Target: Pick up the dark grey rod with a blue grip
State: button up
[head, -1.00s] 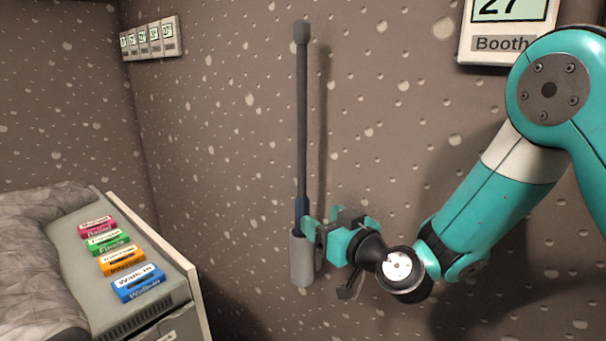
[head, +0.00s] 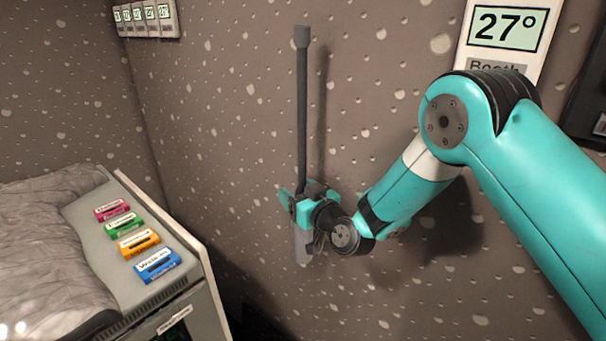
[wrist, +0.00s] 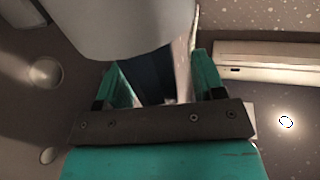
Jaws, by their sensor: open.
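The dark grey rod (head: 302,110) stands upright against the speckled wall, its lower end in a light grey holder (head: 303,248). Its blue grip shows dark blue in the wrist view (wrist: 150,80) and is mostly hidden by my gripper in the head view. My gripper (head: 301,194) is open at the grip's height, just above the holder. In the wrist view, the grip lies between the two teal fingers (wrist: 160,78), with a gap to the right finger. Contact with the left finger cannot be told. The holder (wrist: 125,25) fills the top of that view.
A grey console (head: 90,225) with several coloured labelled blocks (head: 138,243) stands at the left, partly under grey cloth (head: 35,240). A 27° display (head: 505,27) hangs on the wall at upper right. Several small displays (head: 146,18) hang at upper left.

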jog(key=c, duration=1.1)
